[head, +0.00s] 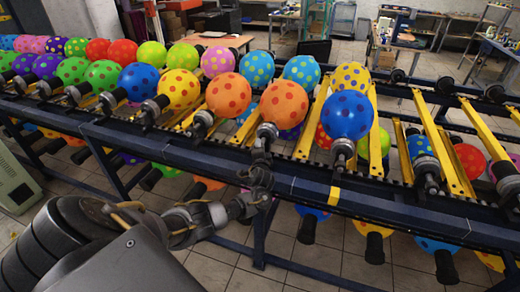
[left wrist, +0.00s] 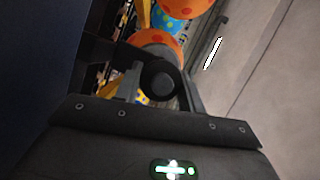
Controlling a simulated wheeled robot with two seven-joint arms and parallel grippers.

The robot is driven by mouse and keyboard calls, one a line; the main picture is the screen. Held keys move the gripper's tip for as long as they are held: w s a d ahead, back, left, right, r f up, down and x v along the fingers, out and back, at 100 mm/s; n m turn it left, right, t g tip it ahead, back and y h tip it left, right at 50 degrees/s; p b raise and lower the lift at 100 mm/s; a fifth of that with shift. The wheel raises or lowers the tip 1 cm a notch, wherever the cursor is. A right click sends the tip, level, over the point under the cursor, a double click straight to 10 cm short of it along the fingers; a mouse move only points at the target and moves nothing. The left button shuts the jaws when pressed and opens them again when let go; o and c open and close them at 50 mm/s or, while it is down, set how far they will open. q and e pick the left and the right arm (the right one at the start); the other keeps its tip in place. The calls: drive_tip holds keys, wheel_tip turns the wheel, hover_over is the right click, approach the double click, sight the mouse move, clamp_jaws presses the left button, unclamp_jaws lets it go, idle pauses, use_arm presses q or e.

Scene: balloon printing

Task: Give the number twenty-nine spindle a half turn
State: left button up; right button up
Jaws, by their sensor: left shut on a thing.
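My left gripper (head: 263,150) reaches up from below to the front of the rack and is shut on a dark round spindle end under an orange balloon with red dots (head: 284,103). In the left wrist view the black spindle (left wrist: 160,80) sits between the two fingers of the left gripper (left wrist: 160,92), with an orange balloon (left wrist: 156,40) just beyond it. No spindle number is readable, so I cannot tell which one is number twenty-nine. My right gripper is not in view.
A long dark blue rack (head: 318,190) crosses the view, with yellow bars (head: 311,118) between spindles. A blue dotted balloon (head: 347,114) stands to the right, another orange one (head: 228,95) to the left. More balloons hang below. Tiled floor (head: 210,262) is free in front.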

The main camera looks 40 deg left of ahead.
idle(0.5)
use_arm(q)
drive_tip(key=o, duration=1)
drive_tip(key=shift+d, duration=0.1)
drive_tip(key=v, duration=1)
drive_tip(key=shift+s+d, duration=0.2)
drive_tip(key=shift+s, duration=0.1)
drive_tip(key=shift+f, duration=0.1)
